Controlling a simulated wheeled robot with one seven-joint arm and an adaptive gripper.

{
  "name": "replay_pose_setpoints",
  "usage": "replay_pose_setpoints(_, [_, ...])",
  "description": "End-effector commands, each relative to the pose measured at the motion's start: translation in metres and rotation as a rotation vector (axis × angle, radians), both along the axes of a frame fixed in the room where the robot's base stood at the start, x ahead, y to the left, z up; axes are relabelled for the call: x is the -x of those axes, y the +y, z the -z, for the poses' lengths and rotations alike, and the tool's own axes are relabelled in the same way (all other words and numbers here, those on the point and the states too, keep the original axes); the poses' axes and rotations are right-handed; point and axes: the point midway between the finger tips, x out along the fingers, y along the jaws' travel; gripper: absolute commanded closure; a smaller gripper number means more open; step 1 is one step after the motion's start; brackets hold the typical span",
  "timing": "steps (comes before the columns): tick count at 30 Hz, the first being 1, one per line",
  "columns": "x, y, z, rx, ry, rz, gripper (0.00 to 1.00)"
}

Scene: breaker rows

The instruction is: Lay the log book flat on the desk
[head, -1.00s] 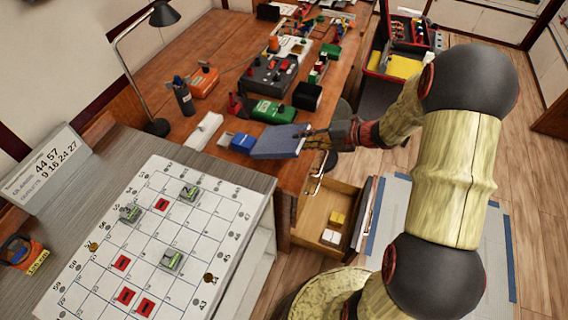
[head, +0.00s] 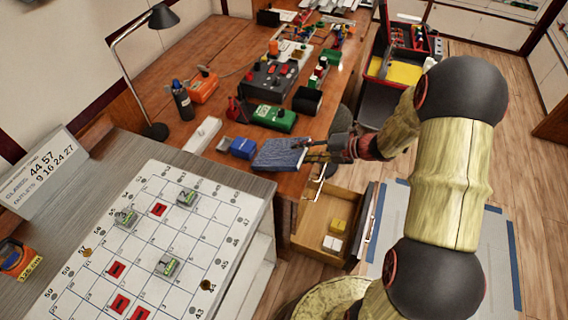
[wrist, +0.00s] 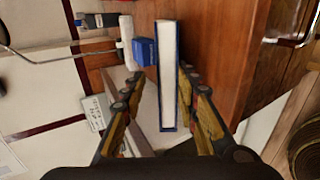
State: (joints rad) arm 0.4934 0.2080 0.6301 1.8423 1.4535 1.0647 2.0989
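The blue log book (head: 278,153) lies with its cover up at the front edge of the wooden desk (head: 205,120), and its near end appears to stick out past that edge. In the wrist view the log book (wrist: 167,75) shows edge-on, with white pages between thin blue covers. My gripper (head: 317,151) is at the book's near end. In the wrist view my gripper (wrist: 160,85) is open, with one finger on each side of the book and gaps visible between. Contact under the book is hidden.
A small blue box (head: 243,148) stands close left of the book, and a green device (head: 273,117) behind it. An open drawer (head: 322,235) juts out below the desk edge. A grey table with a white grid board (head: 150,240) is at front left.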

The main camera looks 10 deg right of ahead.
Motion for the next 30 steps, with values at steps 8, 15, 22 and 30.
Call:
replay_pose_setpoints(8, [0.002,-0.003,-0.003,0.0,0.0,0.001,0.7])
replay_pose_setpoints(15, [0.014,-0.021,-0.019,-0.001,0.0,0.003,0.7])
replay_pose_setpoints(22, [0.027,-0.038,-0.03,0.0,0.001,0.003,0.7])
replay_pose_setpoints(30, [0.04,-0.055,-0.04,-0.001,0.0,0.001,0.7])
